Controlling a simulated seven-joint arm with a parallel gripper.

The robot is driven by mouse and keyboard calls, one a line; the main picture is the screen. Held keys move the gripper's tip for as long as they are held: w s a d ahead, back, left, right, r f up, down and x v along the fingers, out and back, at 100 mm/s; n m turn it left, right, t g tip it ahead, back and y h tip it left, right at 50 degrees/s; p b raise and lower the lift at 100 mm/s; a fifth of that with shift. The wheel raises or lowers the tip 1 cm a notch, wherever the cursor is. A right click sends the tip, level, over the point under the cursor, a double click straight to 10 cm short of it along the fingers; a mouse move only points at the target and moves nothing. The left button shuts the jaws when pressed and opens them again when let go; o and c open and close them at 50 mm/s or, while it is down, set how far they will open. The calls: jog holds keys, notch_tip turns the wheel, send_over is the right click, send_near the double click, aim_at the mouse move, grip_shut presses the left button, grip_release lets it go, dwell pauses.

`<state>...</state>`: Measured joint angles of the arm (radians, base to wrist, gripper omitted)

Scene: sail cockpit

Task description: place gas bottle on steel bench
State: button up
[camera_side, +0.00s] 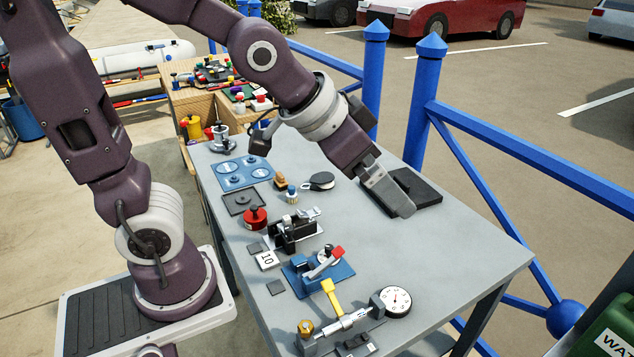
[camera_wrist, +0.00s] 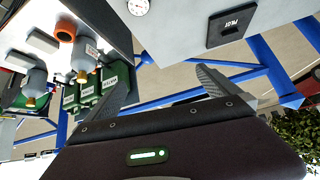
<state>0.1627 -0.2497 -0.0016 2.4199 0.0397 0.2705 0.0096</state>
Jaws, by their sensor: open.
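The grey metal-topped bench (camera_side: 440,255) fills the middle of the side view. It also shows at the top of the wrist view (camera_wrist: 185,35). A grey bottle with an orange collar and brass tip (camera_wrist: 85,58) shows at the upper left of the wrist view. A second grey bottle with a brass tip (camera_wrist: 34,82) is left of it. Either looks like a gas bottle; I cannot tell which is meant. No gas bottle is clear in the side view. My gripper (camera_wrist: 165,85) is open and empty, well apart from both bottles. In the side view my gripper (camera_side: 392,195) is over the bench's right part.
A black pad (camera_side: 415,188) lies near my gripper. Dials, clamps and small tools crowd the bench's left and front, including a round gauge (camera_side: 395,301). Blue railing (camera_side: 372,80) runs behind. Green water cans (camera_wrist: 88,92) stand beside the bottles. The bench's right middle is clear.

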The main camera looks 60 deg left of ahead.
jog(key=s+a+n+g, duration=0.1)
jog(key=s+a, duration=0.1)
jog(key=s, duration=0.5)
jog(key=s+a+n+g+y, duration=0.1)
jog(key=s+a, duration=0.1)
jog(key=s, duration=0.6)
jog(key=shift+s+a+r, duration=0.15)
jog(key=shift+s+a, duration=0.05)
jog(key=shift+a, duration=0.2)
